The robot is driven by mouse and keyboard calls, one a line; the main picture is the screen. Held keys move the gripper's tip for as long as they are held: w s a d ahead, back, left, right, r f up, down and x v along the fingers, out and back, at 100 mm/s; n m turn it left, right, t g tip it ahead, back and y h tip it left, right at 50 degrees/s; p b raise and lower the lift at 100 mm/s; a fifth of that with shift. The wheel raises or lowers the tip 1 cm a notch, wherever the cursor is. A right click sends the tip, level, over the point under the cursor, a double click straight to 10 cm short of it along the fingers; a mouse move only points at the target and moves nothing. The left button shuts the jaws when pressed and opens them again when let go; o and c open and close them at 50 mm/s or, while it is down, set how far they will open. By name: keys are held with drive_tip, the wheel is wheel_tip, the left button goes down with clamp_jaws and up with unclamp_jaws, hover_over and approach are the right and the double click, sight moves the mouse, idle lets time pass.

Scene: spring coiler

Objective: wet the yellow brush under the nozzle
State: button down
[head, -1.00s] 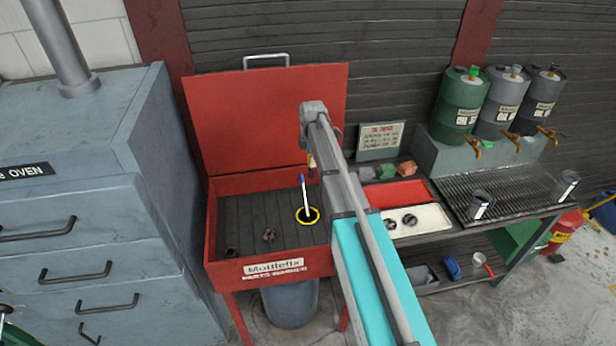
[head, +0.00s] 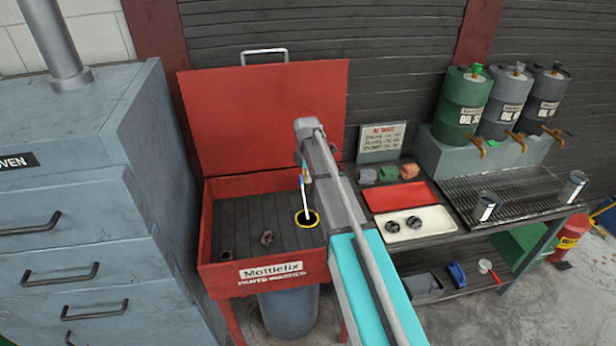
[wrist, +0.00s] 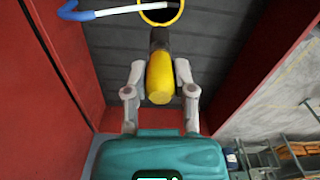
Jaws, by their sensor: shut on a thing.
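My gripper (wrist: 161,88) is shut on the yellow brush (wrist: 160,72), whose dark end points up the picture in the wrist view toward the yellow ring. The nozzle is a thin white tube with a blue part (head: 306,202), standing over the red washer basin in the head view. In the wrist view the nozzle (wrist: 100,13) crosses the top left, apart from the brush. A yellow ring (head: 298,222) with a dark middle lies on the basin floor at the nozzle's foot. My arm mostly hides the gripper and brush in the head view. I see no water.
The red parts washer (head: 240,255) has its lid (head: 250,120) raised behind it. Small dark parts (head: 267,239) lie in the basin. A grey-blue oven (head: 85,210) stands close on the left. A bench with a red tray (head: 400,196) and a white tray (head: 440,223) is on the right.

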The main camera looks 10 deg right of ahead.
sight(307, 192)
drive_tip(key=shift+f, duration=0.15)
drive_tip(key=w+f+b, duration=0.3)
drive_tip(key=f+b, duration=0.8)
drive_tip(key=b, duration=0.1)
drive_tip(key=shift+f, duration=0.35)
idle(0.6)
drive_tip(key=shift+w, duration=0.1)
drive_tip(key=shift+r, duration=0.1)
idle(0.8)
drive_tip(key=shift+s+r+p, duration=0.8)
drive_tip(key=shift+r+p, duration=0.2)
drive_tip(key=shift+s+r+p, duration=0.8)
drive_tip(key=shift+r+p, duration=0.15)
drive_tip(key=shift+p, duration=0.05)
